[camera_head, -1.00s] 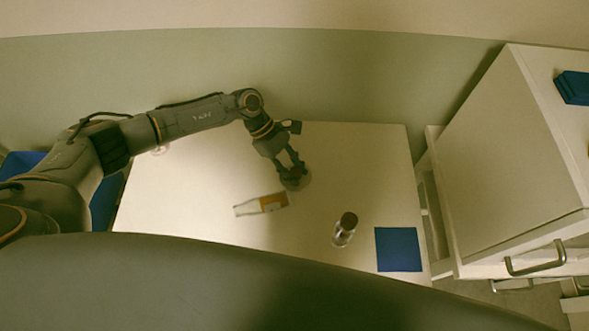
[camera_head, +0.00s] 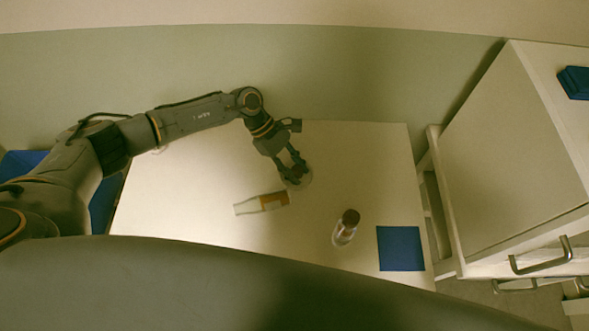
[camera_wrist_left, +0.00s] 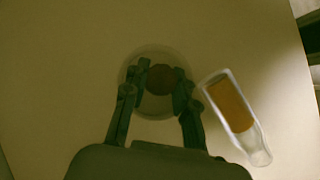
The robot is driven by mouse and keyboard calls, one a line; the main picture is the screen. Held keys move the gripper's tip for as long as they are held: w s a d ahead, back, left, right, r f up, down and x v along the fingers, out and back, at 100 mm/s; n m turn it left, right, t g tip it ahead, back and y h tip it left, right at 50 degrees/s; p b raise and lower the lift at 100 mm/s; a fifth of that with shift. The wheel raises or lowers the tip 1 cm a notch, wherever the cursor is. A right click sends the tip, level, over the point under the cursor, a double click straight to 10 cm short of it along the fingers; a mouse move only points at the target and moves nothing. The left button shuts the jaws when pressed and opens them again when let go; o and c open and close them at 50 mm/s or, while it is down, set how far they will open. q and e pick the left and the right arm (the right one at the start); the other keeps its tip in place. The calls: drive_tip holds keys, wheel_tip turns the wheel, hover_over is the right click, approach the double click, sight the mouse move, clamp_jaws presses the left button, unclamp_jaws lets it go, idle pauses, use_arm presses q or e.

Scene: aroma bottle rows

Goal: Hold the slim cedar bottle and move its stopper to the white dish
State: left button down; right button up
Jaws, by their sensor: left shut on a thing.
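My left gripper (camera_head: 297,173) points down over a pale round dish (camera_head: 307,182) on the table. In the left wrist view its fingers (camera_wrist_left: 158,82) are shut on a round brown stopper (camera_wrist_left: 161,79), inside the outline of the dish (camera_wrist_left: 150,110). I cannot tell whether the stopper touches the dish. A slim clear bottle with an orange label (camera_head: 262,204) lies on its side beside the gripper; it also shows in the left wrist view (camera_wrist_left: 232,108), with no stopper visible at its narrow neck. My right gripper is not in view.
A clear bottle with a dark brown top (camera_head: 345,230) stands near the front of the white table (camera_head: 190,205). A blue square mat (camera_head: 400,250) lies at the right. A white cabinet (camera_head: 510,150) stands beyond the right edge. The table's left part is mostly clear.

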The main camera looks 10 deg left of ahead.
use_arm(q)
drive_tip(key=c, duration=1.3)
unclamp_jaws()
drive_tip(key=shift+s+a+f, duration=0.2)
drive_tip(key=shift+s+f, duration=0.2)
drive_tip(key=shift+f, duration=0.35)
drive_tip(key=o, duration=0.3)
drive_tip(key=shift+w+d+f, duration=0.15)
drive_tip(key=shift+w, duration=0.05)
drive_tip(key=shift+a+r, duration=0.3)
drive_tip(key=shift+a, duration=0.05)
drive_tip(key=v, duration=0.5)
drive_tip(key=d+v, duration=0.1)
drive_tip(key=v, duration=0.1)
drive_tip(key=shift+w+a+r, duration=0.15)
drive_tip(key=shift+w+r, duration=0.15)
drive_tip(key=shift+r, duration=0.2)
